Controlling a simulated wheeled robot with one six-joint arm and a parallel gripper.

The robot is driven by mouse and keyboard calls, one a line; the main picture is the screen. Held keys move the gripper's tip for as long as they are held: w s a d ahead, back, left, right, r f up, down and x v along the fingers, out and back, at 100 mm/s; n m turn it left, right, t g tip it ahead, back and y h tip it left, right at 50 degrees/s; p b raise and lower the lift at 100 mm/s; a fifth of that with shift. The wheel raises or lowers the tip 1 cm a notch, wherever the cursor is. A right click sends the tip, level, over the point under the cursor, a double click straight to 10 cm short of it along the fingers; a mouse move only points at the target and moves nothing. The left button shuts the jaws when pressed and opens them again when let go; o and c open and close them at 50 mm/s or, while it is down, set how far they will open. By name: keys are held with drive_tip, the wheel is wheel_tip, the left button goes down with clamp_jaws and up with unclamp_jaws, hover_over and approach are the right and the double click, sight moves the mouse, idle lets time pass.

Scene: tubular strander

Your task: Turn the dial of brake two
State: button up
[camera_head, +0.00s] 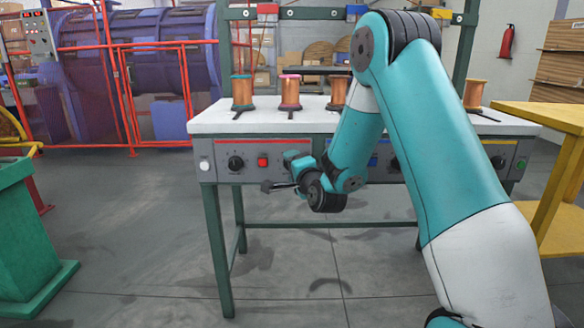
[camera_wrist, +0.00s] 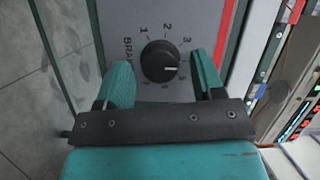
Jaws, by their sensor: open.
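In the wrist view a round black dial (camera_wrist: 160,60) with a pale pointer mark sits on a grey panel with numbers around it. The mark points to the picture's right. A label starting "BRAK" shows beside it; its number is hidden. My gripper (camera_wrist: 162,68) is open, one teal finger on each side of the dial in this view. I cannot tell whether they touch it. In the head view my gripper (camera_head: 281,172) is low before the bench front, right of the left-hand dial (camera_head: 236,163) and near a red button (camera_head: 263,162).
The bench (camera_head: 220,120) carries several copper spools (camera_head: 242,92) on its white top. A red strip (camera_wrist: 204,20) runs beside the dial. Another dial (camera_head: 395,165) shows past my arm. A green stand (camera_head: 25,240) is at left, a yellow table (camera_head: 540,115) at right. The floor in front is clear.

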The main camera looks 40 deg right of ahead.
drive_tip(key=c, duration=0.9)
drive_tip(key=shift+r+n+p, duration=0.15)
drive_tip(key=shift+n+p, duration=0.15)
drive_tip(key=shift+p, duration=0.4)
drive_tip(key=shift+w+a+n+g+h+p, duration=0.15)
drive_tip(key=shift+n+g+h+p, duration=0.6)
drive_tip(key=shift+n, duration=1.15)
drive_tip(key=shift+s+a+n+g+h+p, duration=0.15)
drive_tip(key=shift+n+g+h+p, duration=0.25)
drive_tip(key=shift+n+g, duration=1.15)
drive_tip(key=shift+w+a+n+g+h+p, duration=0.15)
drive_tip(key=shift+n+g+h+p, duration=0.4)
drive_tip(key=shift+n, duration=1.7)
